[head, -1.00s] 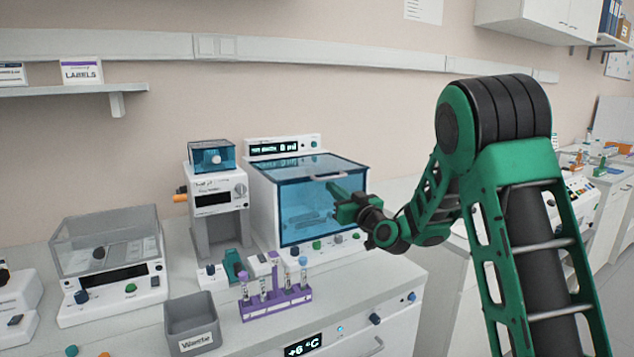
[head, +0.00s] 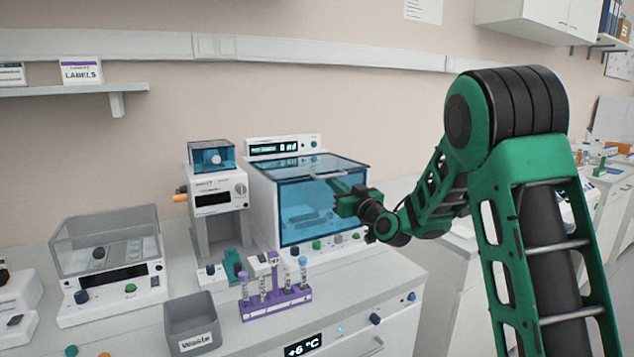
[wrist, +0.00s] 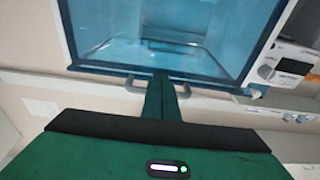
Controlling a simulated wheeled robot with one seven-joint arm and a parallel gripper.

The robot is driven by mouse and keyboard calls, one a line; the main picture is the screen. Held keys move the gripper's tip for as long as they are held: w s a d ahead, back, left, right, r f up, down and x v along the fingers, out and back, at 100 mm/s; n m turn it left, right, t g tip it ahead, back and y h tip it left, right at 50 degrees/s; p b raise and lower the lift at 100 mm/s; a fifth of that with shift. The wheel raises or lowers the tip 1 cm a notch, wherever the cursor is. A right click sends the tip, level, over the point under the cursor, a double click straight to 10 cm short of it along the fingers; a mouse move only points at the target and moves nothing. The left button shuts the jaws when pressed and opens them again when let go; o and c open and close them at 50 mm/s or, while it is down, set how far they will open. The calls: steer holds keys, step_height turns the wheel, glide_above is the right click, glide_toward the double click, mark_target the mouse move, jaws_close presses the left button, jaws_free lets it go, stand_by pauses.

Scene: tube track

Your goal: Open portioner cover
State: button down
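The white portioner (head: 262,205) stands on the bench with its blue see-through cover (head: 308,212) down. In the wrist view the cover (wrist: 215,30) fills the upper middle. A grey bar handle (head: 327,176) runs along the cover's front upper edge. My gripper (head: 333,184) is at this handle, reaching in from the right. In the wrist view the fingers of my gripper (wrist: 160,78) are together across the middle of the handle (wrist: 131,84), whose ends show on both sides. The fingers look shut on it. The part of the handle between them is hidden.
A purple tube rack (head: 277,301) stands in front of the portioner, beside a grey waste bin (head: 192,325). A smaller device with a blue lid (head: 212,155) stands at its left. Farther left is a device with a clear grey cover (head: 105,240).

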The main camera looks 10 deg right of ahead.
step_height(320, 180, up, 5)
steer(key=shift+r, duration=0.1)
stand_by(0.6)
step_height(320, 180, up, 7)
steer(key=w, duration=0.2)
steer(key=shift+w+a, duration=0.4)
stand_by(0.6)
steer(key=shift+w, duration=0.1)
steer(key=x, duration=0.8)
steer(key=shift+r, duration=0.4)
stand_by(0.4)
